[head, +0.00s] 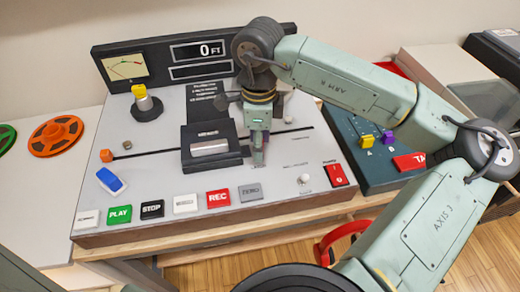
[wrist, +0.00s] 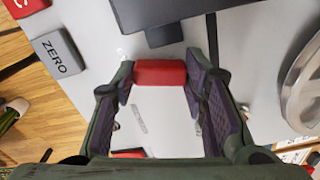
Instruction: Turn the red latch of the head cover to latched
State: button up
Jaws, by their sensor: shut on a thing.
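The head cover (head: 215,128) is a black box in the middle of the light grey console, with a pale plate on its front. Its dark edge also shows at the top of the wrist view (wrist: 195,14). The red latch (wrist: 160,73) is a small red block beside the cover, between my fingertips in the wrist view. My gripper (head: 258,158) points down at the right side of the cover and is shut on the latch. It also shows in the wrist view (wrist: 160,85). In the head view my gripper hides the latch.
A row of buttons, among them PLAY (head: 119,214), STOP (head: 152,209) and REC (head: 218,198), runs along the console's front. A red power switch (head: 335,175) is to the right. A blue switch (head: 110,181) and a yellow-topped knob (head: 143,98) are to the left.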

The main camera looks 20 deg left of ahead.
jog(key=m+b, duration=0.6)
jog(key=b, duration=0.1)
jog(key=shift+a+f+m, duration=0.25)
jog(key=shift+a+m, duration=0.05)
jog(key=m+b, duration=0.2)
jog(key=m, duration=0.1)
jog(key=shift+w+a+r+m, duration=0.1)
jog(key=shift+m, duration=0.2)
jog(key=shift+o, duration=0.2)
jog(key=shift+r+m+b, duration=0.2)
jog(key=shift+m+b, duration=0.2)
jog(key=shift+m, duration=0.1)
jog(key=shift+r, duration=0.1)
